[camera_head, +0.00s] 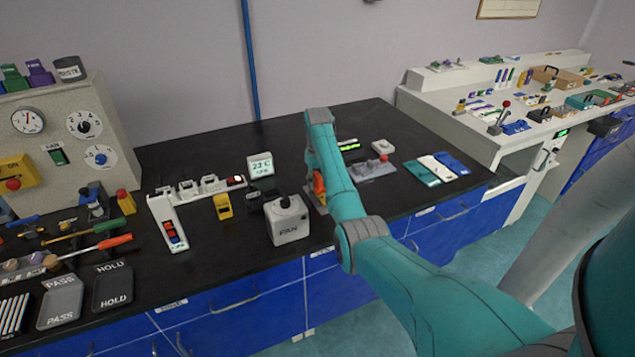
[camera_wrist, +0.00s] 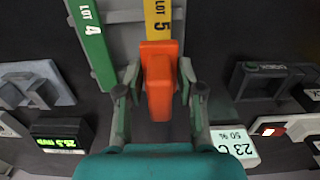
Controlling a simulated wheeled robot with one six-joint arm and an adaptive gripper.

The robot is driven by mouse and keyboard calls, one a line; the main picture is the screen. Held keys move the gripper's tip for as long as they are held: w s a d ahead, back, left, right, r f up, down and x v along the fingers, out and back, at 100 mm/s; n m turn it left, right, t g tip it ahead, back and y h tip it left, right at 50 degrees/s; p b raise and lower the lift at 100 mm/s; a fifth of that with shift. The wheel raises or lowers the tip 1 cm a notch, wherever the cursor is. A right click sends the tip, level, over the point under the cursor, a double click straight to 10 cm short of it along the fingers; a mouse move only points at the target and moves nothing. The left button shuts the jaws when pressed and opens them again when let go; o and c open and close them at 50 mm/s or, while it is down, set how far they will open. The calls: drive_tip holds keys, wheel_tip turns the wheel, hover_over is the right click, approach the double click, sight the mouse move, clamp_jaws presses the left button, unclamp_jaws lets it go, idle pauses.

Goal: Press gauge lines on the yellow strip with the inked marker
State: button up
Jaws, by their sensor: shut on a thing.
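My gripper (camera_wrist: 160,80) is shut on an orange-red block, the marker (camera_wrist: 160,92), with one finger on each side of it. The yellow strip (camera_wrist: 157,18), lettered LOT 5, lies on a grey holder (camera_wrist: 124,17) just beyond the marker in the wrist view. The marker overlaps the strip's near end in the picture; I cannot tell whether they touch. A green strip (camera_wrist: 92,45), lettered LOT 4, lies left of it.
Bare black bench (camera_head: 225,267) shows in front.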

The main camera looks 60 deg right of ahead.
drive_tip(key=shift+r, duration=3.45)
